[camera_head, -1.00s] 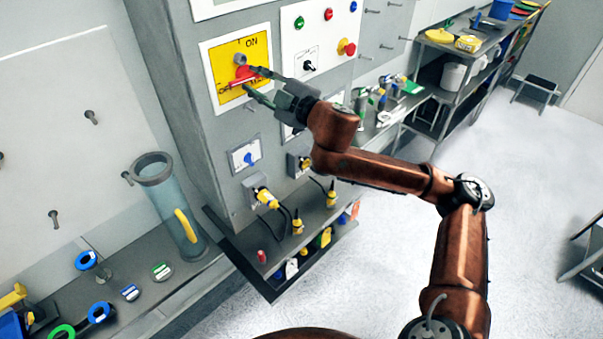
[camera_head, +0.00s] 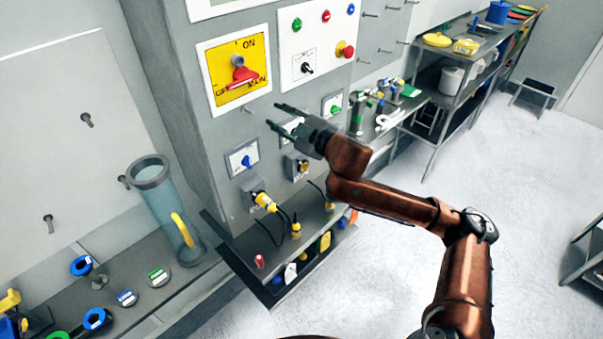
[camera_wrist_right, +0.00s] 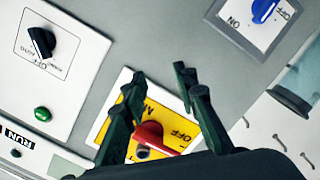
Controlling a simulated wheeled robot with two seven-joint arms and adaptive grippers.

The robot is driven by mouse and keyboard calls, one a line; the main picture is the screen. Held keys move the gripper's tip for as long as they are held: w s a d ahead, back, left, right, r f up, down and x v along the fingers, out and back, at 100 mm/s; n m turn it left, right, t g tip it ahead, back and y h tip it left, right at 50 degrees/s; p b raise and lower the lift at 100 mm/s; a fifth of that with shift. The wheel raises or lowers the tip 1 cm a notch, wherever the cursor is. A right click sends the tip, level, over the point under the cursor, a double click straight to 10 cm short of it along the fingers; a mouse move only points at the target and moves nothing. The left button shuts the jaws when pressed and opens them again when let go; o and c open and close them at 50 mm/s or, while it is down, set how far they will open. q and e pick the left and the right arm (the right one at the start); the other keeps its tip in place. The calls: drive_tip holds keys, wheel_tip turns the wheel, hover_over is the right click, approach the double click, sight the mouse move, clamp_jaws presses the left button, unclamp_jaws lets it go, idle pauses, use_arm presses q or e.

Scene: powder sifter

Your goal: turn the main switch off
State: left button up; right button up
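The main switch is a red handle (camera_head: 243,76) on a yellow plate (camera_head: 228,57) marked ON at the top and OFF at the lower left. The handle slants down and left toward OFF. The right wrist view shows the red handle (camera_wrist_right: 149,132) and part of the yellow plate (camera_wrist_right: 158,112), partly hidden behind my fingers. My right gripper (camera_head: 275,115) is open and empty, below and right of the plate and apart from the handle. Its spread fingers also show in the wrist view (camera_wrist_right: 159,76). My left gripper is in neither view.
A panel with a black knob (camera_head: 307,67) and a red knob (camera_head: 347,50) is right of the yellow plate. A blue switch (camera_head: 247,161) and yellow plugs (camera_head: 264,201) sit below. A clear tube (camera_head: 166,205) stands at left. The floor at right is mostly clear.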

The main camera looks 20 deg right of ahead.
drive_tip(key=w+d+f+m+g+h, duration=0.1)
drive_tip(key=d+f+m, duration=0.1)
drive_tip(key=f, duration=1.1)
drive_tip(key=d+f+m+g+h, duration=0.1)
drive_tip(key=d+f, duration=0.4)
drive_tip(key=f, duration=0.8)
drive_tip(key=shift+w+d+m+g+h+b, duration=0.25)
drive_tip(key=shift+w+m+g+h, duration=0.2)
drive_tip(key=shift+m, duration=0.25)
